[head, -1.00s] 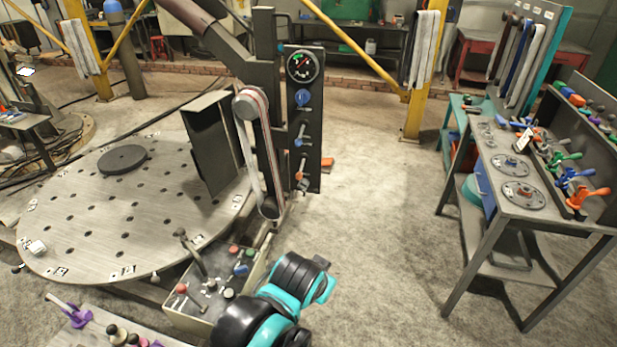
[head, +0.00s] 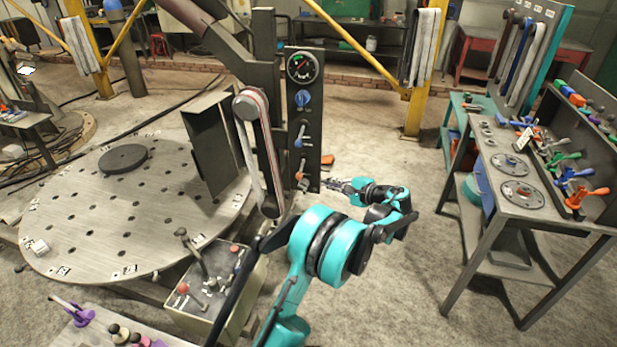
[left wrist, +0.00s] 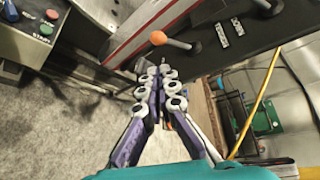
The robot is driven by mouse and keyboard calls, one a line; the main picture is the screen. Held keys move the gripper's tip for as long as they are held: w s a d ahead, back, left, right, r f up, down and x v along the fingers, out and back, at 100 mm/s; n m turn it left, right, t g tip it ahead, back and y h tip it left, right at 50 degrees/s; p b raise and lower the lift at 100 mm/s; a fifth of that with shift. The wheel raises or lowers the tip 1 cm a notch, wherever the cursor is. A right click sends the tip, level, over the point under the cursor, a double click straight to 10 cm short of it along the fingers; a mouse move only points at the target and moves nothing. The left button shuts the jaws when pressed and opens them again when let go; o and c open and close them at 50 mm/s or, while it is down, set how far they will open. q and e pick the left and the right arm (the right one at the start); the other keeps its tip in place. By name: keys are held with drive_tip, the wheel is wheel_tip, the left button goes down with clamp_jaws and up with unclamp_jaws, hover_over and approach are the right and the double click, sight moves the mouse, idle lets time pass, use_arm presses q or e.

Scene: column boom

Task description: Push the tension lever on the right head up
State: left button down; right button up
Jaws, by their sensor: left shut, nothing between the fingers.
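The right head is a belt arm (head: 262,150) beside a dark upright panel (head: 312,120). The panel carries a gauge, a blue knob (head: 303,98), an upper lever (head: 300,136) and a lower lever (head: 302,178) with an orange end. My left gripper (head: 332,184) is just right of the panel's foot, at about the lower lever's height. In the left wrist view, its shut, empty fingers (left wrist: 160,78) point toward the panel, below and apart from an orange-ended lever (left wrist: 158,38). My right gripper is not in view.
A round perforated table (head: 110,220) lies to the left, with a control box (head: 215,290) in front of it. A workbench (head: 515,190) with several coloured clamps stands at the right. The floor between panel and bench is open.

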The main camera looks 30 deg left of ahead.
sight(301, 168)
use_arm(q)
drive_tip(key=shift+w+f+y, duration=0.3)
drive_tip(key=shift+w+f, duration=0.1)
drive_tip(key=shift+f, duration=0.05)
drive_tip(key=b+x, duration=0.2)
drive_tip(key=x, duration=0.8)
drive_tip(key=shift+s, duration=0.1)
drive_tip(key=shift+s+r+m+g+p, duration=0.2)
drive_tip(key=shift+r+m+g+p, duration=0.2)
drive_tip(key=shift+m, duration=0.1)
idle(0.4)
drive_tip(key=r+m+g+p, duration=0.1)
drive_tip(key=r+m+g+h+p, duration=0.1)
drive_tip(key=r+p, duration=0.1)
drive_tip(key=r+m+h+p, duration=0.1)
drive_tip(key=r+p, duration=0.1)
drive_tip(key=shift+s+d+r+m+g, duration=0.1)
drive_tip(key=shift+s+r+m+g, duration=0.15)
drive_tip(key=shift+s+m+g, duration=0.15)
idle(0.3)
drive_tip(key=shift+r, duration=0.15)
idle(0.5)
